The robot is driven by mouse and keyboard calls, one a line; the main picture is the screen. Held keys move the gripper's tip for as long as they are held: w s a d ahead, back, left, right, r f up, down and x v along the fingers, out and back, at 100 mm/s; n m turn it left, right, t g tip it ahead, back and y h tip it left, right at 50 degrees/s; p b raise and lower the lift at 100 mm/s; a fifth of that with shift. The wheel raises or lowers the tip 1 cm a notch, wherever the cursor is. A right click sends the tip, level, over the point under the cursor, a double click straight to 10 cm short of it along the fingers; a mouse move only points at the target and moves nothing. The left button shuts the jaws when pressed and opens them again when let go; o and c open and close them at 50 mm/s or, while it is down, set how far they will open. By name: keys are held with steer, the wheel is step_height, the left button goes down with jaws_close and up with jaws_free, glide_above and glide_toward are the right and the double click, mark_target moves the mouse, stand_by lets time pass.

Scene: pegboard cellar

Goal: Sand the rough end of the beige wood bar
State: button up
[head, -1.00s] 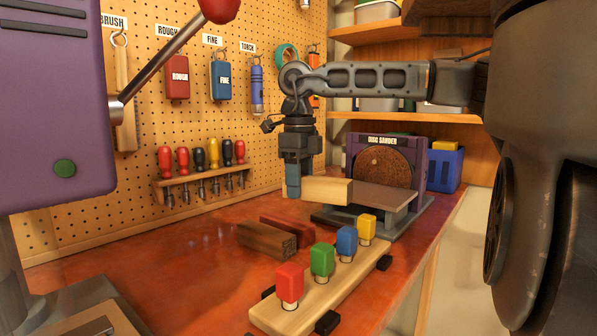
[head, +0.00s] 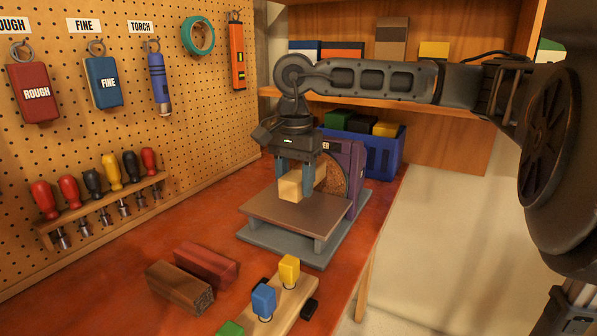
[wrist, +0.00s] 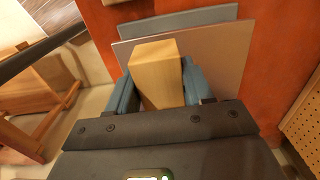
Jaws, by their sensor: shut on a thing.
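My gripper (head: 294,180) is shut on the beige wood bar (head: 290,188), with a blue-grey finger on each side of it. The bar lies level just above the brown work table (head: 290,218) of the disc sander. One end faces the head camera, and the other points back right toward the sander's brown disc (head: 333,180), largely hidden by my gripper and the bar. I cannot tell whether the bar touches the disc or the table. In the wrist view the bar (wrist: 157,75) sits between the fingers, with the sander's table (wrist: 222,62) beneath.
A dark brown bar (head: 178,287) and a red-brown bar (head: 207,264) lie on the red bench. A peg board (head: 284,304) with coloured knobs stands in front of the sander. A blue crate (head: 378,152) is behind it. Screwdrivers hang in a rack (head: 105,205) on the left.

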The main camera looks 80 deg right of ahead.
mark_target(302, 221)
steer(key=shift+s+d+f+b, duration=0.15)
steer(key=shift+f+b, duration=0.4)
steer(key=shift+f, duration=0.55)
steer(key=shift+w+d+f+b, duration=0.1)
steer(key=shift+d+f+b, duration=0.15)
steer(key=shift+f+b, duration=0.65)
steer(key=shift+s+d+f+b, duration=0.1)
steer(key=shift+d+f+b, duration=0.15)
steer(key=shift+f, duration=1.1)
steer(key=shift+d+f+b, duration=0.1)
steer(key=shift+d+b, duration=0.2)
steer(key=shift+s+d+b, duration=0.2)
steer(key=shift+d+b, duration=0.15)
steer(key=shift+d, duration=0.4)
steer(key=shift+s+d+b, duration=0.2)
steer(key=shift+d+b, duration=0.1)
steer(key=shift+d, duration=0.45)
steer(key=shift+s+b, duration=0.6)
steer(key=shift+b, duration=0.6)
steer(key=shift+w+a+b, duration=0.25)
steer(key=shift+a+b, duration=0.15)
steer(key=shift+a, duration=0.65)
steer(key=shift+w+a+b, duration=0.25)
steer(key=shift+a+b, duration=0.15)
steer(key=shift+a, duration=0.65)
steer(key=shift+r+p, duration=1.8)
steer(key=shift+r, duration=2.8)
